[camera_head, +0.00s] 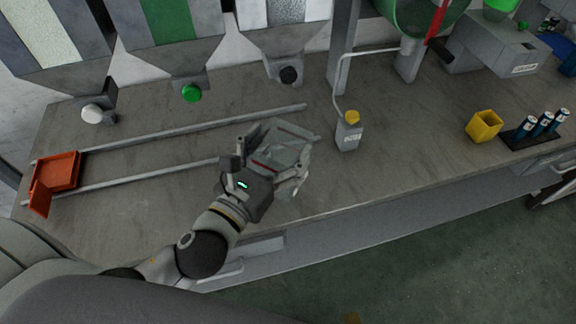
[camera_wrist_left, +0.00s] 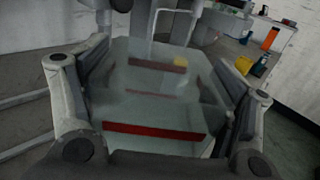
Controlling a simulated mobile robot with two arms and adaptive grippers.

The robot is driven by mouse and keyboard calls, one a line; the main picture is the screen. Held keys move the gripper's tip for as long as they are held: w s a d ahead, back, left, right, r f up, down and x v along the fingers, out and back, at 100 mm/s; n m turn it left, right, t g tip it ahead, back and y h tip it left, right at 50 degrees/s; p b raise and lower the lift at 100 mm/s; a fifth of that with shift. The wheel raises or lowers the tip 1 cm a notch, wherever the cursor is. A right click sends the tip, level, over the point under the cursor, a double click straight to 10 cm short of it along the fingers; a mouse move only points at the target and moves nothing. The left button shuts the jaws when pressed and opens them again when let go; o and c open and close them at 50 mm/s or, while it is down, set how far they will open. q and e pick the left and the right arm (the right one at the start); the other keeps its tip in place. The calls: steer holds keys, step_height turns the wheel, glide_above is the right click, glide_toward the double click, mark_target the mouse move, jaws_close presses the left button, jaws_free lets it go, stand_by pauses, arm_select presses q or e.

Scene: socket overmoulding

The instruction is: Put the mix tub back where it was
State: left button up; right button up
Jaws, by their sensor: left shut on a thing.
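The mix tub (camera_head: 287,146) is a clear, see-through box with red stripes. It is between the fingers of my left gripper (camera_head: 279,161), which is shut on it above the workbench near its front middle. In the left wrist view the tub (camera_wrist_left: 155,105) fills the middle, with a finger of the left gripper (camera_wrist_left: 158,105) along each side. I cannot tell whether the tub's base touches the bench. My right gripper is not in view.
Two rails (camera_head: 190,127) run along the bench (camera_head: 400,150), with an orange tray (camera_head: 60,172) at their left end. A small grey bottle with a yellow cap (camera_head: 349,134) stands right of the tub. A yellow cup (camera_head: 484,126) and a black battery rack (camera_head: 534,131) are farther right. Hoppers hang behind.

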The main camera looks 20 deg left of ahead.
mark_target(291, 154)
arm_select(q)
steer(key=w+f, duration=0.3)
steer(key=shift+d+f, duration=0.2)
steer(key=shift+d, duration=0.05)
steer(key=f, duration=0.1)
steer(key=f+b, duration=0.1)
steer(key=f, duration=0.1)
steer(key=shift+w+f, duration=0.25)
steer(key=shift+d+f, duration=0.1)
steer(key=shift+f, duration=0.05)
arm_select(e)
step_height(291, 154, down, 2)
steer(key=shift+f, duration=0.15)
arm_select(q)
steer(key=shift+f, duration=0.15)
steer(key=o, duration=1.9)
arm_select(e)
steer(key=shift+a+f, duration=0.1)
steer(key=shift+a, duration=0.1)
